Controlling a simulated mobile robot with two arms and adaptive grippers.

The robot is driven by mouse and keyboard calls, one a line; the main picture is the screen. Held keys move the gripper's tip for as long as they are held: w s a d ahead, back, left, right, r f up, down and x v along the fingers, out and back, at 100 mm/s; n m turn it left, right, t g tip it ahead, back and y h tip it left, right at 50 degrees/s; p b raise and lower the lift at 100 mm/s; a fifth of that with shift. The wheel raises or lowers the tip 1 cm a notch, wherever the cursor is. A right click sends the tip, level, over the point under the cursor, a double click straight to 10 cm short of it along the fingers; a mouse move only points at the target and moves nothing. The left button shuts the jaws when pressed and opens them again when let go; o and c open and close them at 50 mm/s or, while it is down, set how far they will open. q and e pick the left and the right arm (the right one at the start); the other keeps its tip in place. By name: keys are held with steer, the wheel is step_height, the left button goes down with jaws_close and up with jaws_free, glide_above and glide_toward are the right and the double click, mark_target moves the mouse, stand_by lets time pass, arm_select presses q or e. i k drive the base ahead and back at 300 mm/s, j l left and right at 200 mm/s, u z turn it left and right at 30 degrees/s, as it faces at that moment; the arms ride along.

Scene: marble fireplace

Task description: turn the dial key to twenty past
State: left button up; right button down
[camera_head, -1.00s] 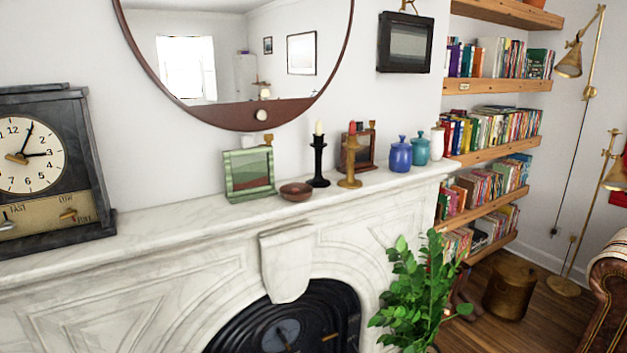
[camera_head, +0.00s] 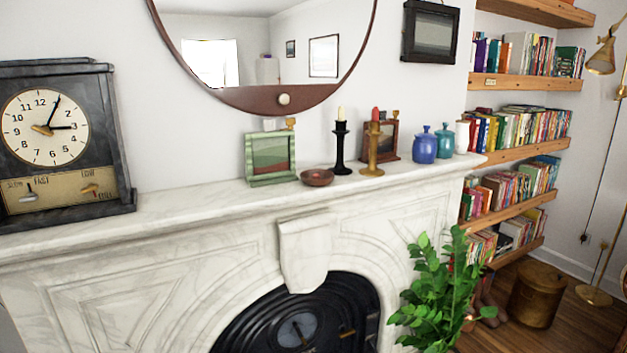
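A dark grey mantel clock (camera_head: 66,78) stands at the left end of the white marble mantel. Its cream dial (camera_head: 45,145) has black numerals. One black hand points near 1 and another toward 3. A small brass key (camera_head: 42,129) sits at the dial's centre. A brass panel (camera_head: 55,205) below the dial carries a silver lever (camera_head: 28,194) near the words SLOW and FAST. A brass lever (camera_head: 92,189) is at the panel's right, with lettering too small to read. Neither of my grippers is in view.
A green picture frame (camera_head: 270,158), red-brown bowl (camera_head: 317,178), black candlestick (camera_head: 342,150), brass candlestick (camera_head: 373,155) and blue jar (camera_head: 424,147) stand further right on the mantel (camera_head: 190,207). The mantel between clock and green frame is clear. A leafy plant (camera_head: 440,290) stands below right.

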mark_target(44, 131)
steer(key=u, duration=1.4)
steer(key=j, duration=0.3)
